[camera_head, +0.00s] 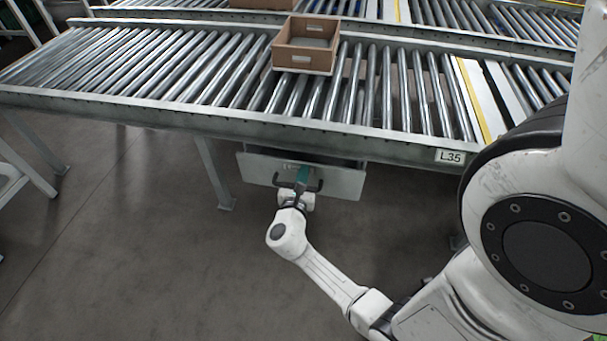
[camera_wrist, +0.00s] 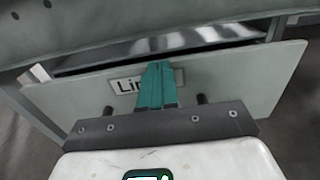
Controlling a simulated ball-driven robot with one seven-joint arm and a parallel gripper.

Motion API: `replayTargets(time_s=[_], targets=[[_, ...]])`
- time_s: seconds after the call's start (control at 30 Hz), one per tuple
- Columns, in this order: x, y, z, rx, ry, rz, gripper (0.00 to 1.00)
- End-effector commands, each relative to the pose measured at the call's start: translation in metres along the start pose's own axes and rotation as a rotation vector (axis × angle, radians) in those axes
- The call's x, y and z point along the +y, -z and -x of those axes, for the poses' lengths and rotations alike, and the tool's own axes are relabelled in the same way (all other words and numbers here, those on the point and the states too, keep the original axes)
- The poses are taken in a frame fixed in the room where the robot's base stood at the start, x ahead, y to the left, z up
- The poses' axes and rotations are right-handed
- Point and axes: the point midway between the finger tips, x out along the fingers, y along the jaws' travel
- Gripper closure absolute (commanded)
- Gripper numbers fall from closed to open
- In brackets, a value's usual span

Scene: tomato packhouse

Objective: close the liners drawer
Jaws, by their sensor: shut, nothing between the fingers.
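The liners drawer (camera_head: 343,181) hangs under the roller conveyor, with a grey front panel and a dark handle. In the wrist view the drawer front (camera_wrist: 240,82) carries a label beginning "Li", partly covered by my fingers. A dark gap shows above and behind the panel, so the drawer stands partly open. My gripper (camera_head: 302,174) is at the middle of the drawer front. Its teal fingers (camera_wrist: 157,84) are shut together with nothing between them, in front of the label. I cannot tell whether the fingertips touch the panel.
The roller conveyor (camera_head: 180,122) runs across above the drawer, with an "L35" tag (camera_head: 451,156) on its edge. A cardboard box (camera_head: 306,45) sits on the rollers. A conveyor leg (camera_head: 214,172) stands left of the drawer. The floor (camera_head: 130,240) in front is clear.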

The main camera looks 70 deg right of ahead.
Motion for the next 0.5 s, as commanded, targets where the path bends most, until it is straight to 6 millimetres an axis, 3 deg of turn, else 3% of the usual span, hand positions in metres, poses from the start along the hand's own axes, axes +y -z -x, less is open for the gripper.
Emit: replayTargets(time_s=[0.17, 0.5], targets=[[0.0, 0.0, -0.002, -0.001, 0.001, 0.0, 1.0], [0.0, 0.002, -0.05, -0.001, 0.002, 0.0, 1.0]])
